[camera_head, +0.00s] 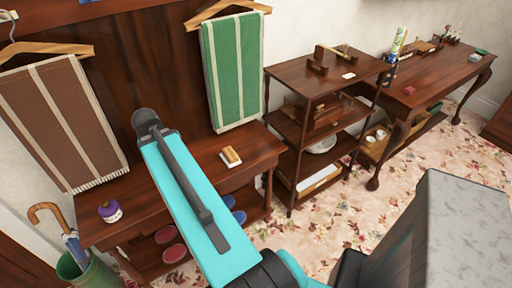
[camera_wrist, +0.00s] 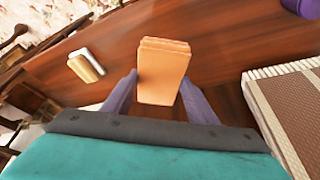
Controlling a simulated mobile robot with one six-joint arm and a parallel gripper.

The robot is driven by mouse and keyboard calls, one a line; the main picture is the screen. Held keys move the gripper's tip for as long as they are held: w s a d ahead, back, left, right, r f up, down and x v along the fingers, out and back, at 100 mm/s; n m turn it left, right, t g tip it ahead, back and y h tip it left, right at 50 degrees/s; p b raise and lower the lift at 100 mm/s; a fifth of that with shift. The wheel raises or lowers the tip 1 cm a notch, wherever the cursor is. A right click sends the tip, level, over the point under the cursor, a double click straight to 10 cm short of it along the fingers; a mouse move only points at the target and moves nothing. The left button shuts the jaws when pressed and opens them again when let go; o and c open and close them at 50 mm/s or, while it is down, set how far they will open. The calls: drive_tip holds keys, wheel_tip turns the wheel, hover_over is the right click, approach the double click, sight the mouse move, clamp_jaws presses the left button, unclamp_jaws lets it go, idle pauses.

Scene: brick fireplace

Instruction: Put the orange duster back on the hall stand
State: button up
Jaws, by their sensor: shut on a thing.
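The orange duster (camera_wrist: 163,72) is a block-shaped thing held between the two purple-grey fingers of my gripper (camera_wrist: 158,80) in the wrist view. My gripper is shut on it, and the duster sticks out past the fingertips over the dark wood of the hall stand. I cannot tell whether it touches the wood. The hall stand (camera_head: 192,184) is at left in the head view, with a shelf top, a tall back panel and a lower shelf. In the head view my teal arm crosses in front of the stand and hides the gripper and the duster.
A tan and white block (camera_head: 231,157), also in the wrist view (camera_wrist: 86,65), lies on the stand top. A purple jar (camera_head: 110,211) stands at its left. Brown (camera_head: 62,118) and green (camera_head: 234,72) striped towels hang above. A shelf unit (camera_head: 325,72) stands to the right.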

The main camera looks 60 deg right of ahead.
drive_tip(key=s+d+f+m+g+p, duration=0.1)
drive_tip(key=s+d+f+m, duration=0.1)
drive_tip(key=s+d+m, duration=0.2)
drive_tip(key=s+d+f+m+g, duration=0.2)
drive_tip(key=s+d+m, duration=0.2)
drive_tip(key=s+d, duration=0.6)
drive_tip(key=s+d+f+m+g+p, duration=0.1)
drive_tip(key=s+d+m, duration=0.3)
drive_tip(key=s, duration=1.1)
drive_tip(key=d+f, duration=0.1)
drive_tip(key=d, duration=0.2)
drive_tip(key=shift+s+f+p, duration=0.3)
drive_tip(key=shift+s+f, duration=0.05)
